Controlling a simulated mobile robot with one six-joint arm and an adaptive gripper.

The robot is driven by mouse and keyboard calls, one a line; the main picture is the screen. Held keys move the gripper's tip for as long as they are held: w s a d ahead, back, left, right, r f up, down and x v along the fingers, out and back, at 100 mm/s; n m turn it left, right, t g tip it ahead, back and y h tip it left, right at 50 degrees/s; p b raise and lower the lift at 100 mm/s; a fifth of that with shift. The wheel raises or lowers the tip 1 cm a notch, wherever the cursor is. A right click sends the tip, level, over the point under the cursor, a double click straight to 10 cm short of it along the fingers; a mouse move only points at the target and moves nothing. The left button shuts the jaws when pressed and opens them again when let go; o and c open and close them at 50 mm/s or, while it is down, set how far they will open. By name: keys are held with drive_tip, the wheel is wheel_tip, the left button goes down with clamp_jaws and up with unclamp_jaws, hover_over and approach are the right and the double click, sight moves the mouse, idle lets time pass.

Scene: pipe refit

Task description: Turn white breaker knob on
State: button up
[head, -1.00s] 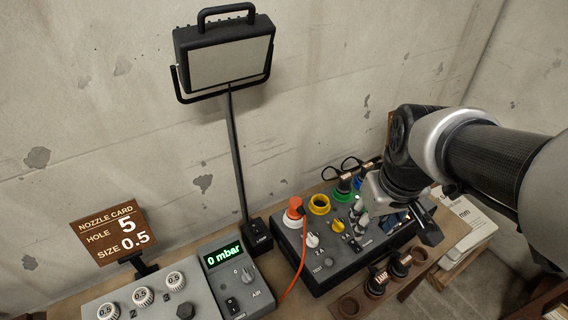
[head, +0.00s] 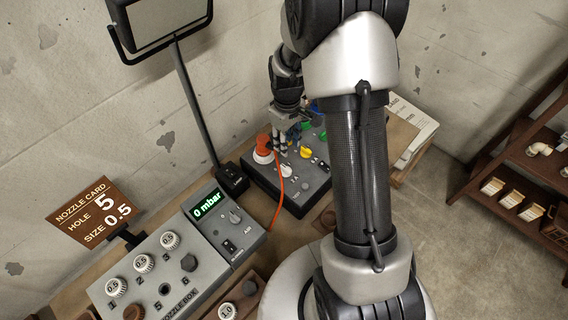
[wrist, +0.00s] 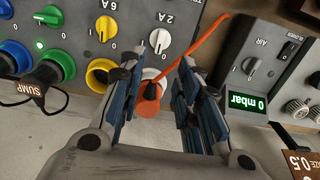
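In the head view the white knob (head: 286,170) shows just below my gripper (head: 287,136). In the wrist view my gripper (wrist: 160,72) is open and empty, its two blue-grey fingers spread on either side of the orange plug. The white knob lies ahead of the fingertips, and I see no contact with it.
The orange plug (wrist: 150,92) and its cable lie close beside the knob. A yellow socket (wrist: 103,75) and a black SUMP plug (wrist: 42,82) are nearby. The air unit (head: 224,222) reads 0 mbar.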

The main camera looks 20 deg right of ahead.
sight(286, 167)
wheel_tip(286, 167, down, 13)
drive_tip(key=shift+f+b, duration=0.15)
drive_tip(key=shift+b, duration=0.75)
drive_tip(key=shift+c, duration=0.2)
clamp_jaws()
